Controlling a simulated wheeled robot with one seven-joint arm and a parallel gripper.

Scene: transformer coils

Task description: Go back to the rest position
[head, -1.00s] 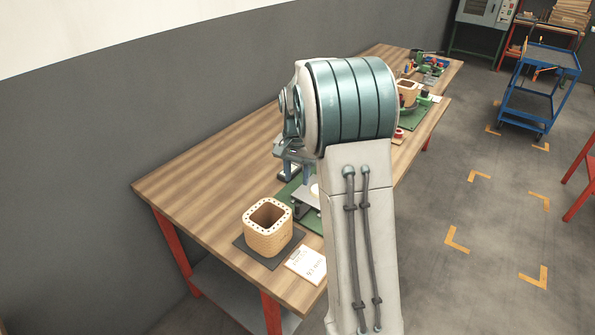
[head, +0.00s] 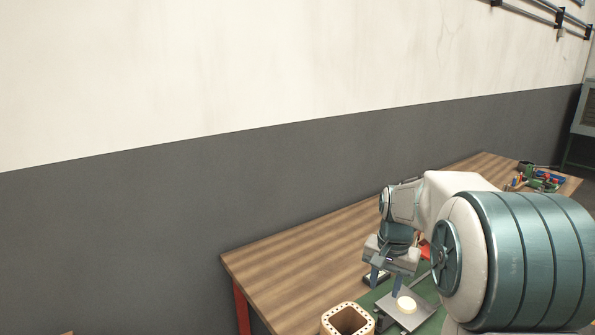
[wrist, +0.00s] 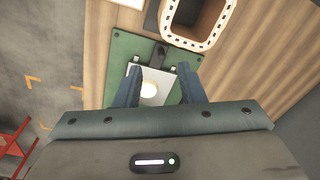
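My gripper (head: 388,283) is over the wooden workbench (head: 300,262), pointing down. In the wrist view my gripper (wrist: 161,82) has its two blue fingers well apart, with nothing held between them. Below it is a light metal plate (head: 418,318) with a round cream-coloured piece (head: 406,304) on it; the plate also shows in the wrist view (wrist: 160,99). They rest on a green mat (wrist: 125,47).
A square wooden coil former (head: 347,318) stands on the bench near the mat; it also shows in the wrist view (wrist: 222,32). Tools (head: 540,180) lie at the bench's far end. A grey and white wall (head: 150,200) runs behind the bench.

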